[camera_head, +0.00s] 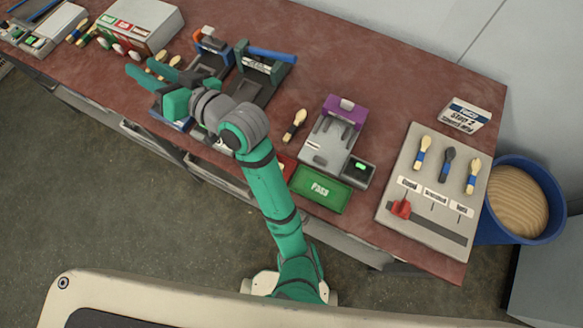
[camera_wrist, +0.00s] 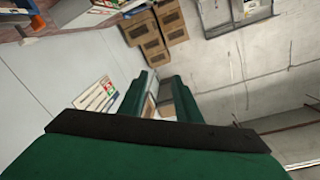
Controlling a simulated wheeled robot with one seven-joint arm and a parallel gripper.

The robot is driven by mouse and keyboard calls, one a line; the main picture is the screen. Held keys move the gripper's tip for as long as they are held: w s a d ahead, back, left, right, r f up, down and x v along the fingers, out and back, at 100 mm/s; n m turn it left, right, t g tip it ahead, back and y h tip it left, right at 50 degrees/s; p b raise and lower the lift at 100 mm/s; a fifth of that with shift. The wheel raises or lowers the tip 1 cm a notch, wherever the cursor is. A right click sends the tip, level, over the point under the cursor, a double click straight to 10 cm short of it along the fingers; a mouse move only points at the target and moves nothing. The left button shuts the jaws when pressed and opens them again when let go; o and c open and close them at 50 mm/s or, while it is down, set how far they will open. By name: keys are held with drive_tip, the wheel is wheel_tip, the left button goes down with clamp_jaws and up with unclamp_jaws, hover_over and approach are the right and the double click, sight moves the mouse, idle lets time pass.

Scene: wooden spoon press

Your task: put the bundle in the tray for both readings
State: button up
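My gripper (camera_head: 150,76) is raised over the left part of the bench, near the presses. In the wrist view the two fingers (camera_wrist: 160,98) stand apart with nothing seen held between them. A pale spoon bundle with a dark band (camera_head: 294,125) lies alone on the bench, left of a grey tester with a purple top (camera_head: 335,130). The tester's side unit shows a green display (camera_head: 360,167). A green PASS tray (camera_head: 320,188) is in front of the tester and looks empty. A red tray (camera_head: 287,165) beside it is partly hidden by my arm.
A sample board (camera_head: 425,210) holds three banded bundles above a slider with a red knob (camera_head: 401,208). A box with coloured panels (camera_head: 135,25) and more bundles (camera_head: 82,28) are left. A blue bin (camera_head: 553,185) stands at right.

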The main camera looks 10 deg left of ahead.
drive_tip(key=w+d+f+m+t+h, duration=0.2)
drive_tip(key=d+f+m+t+h, duration=0.3)
drive_tip(key=d+f+m+t, duration=0.3)
drive_tip(key=s+d+f+m+h, duration=0.1)
drive_tip(key=s+d+f+h, duration=0.2)
drive_tip(key=s+d+f, duration=0.2)
drive_tip(key=s+d+f+m+h, duration=0.1)
drive_tip(key=s+d+f+h, duration=0.2)
drive_tip(key=d, duration=0.4)
drive_tip(key=s+d+f+m+h, duration=0.1)
drive_tip(key=s+d+f+h, duration=0.2)
drive_tip(key=s+d+f, duration=0.3)
drive_tip(key=shift+s+d+f+h, duration=0.3)
drive_tip(key=shift+s+f+h, duration=0.1)
drive_tip(key=shift+f, duration=0.15)
drive_tip(key=s+d+n, duration=0.2)
drive_tip(key=s+d, duration=0.2)
drive_tip(key=s, duration=0.2)
drive_tip(key=s+d+n+h, duration=0.1)
drive_tip(key=s+d+n, duration=0.1)
drive_tip(key=s+d, duration=0.2)
drive_tip(key=s, duration=0.3)
drive_tip(key=shift+f, duration=0.4)
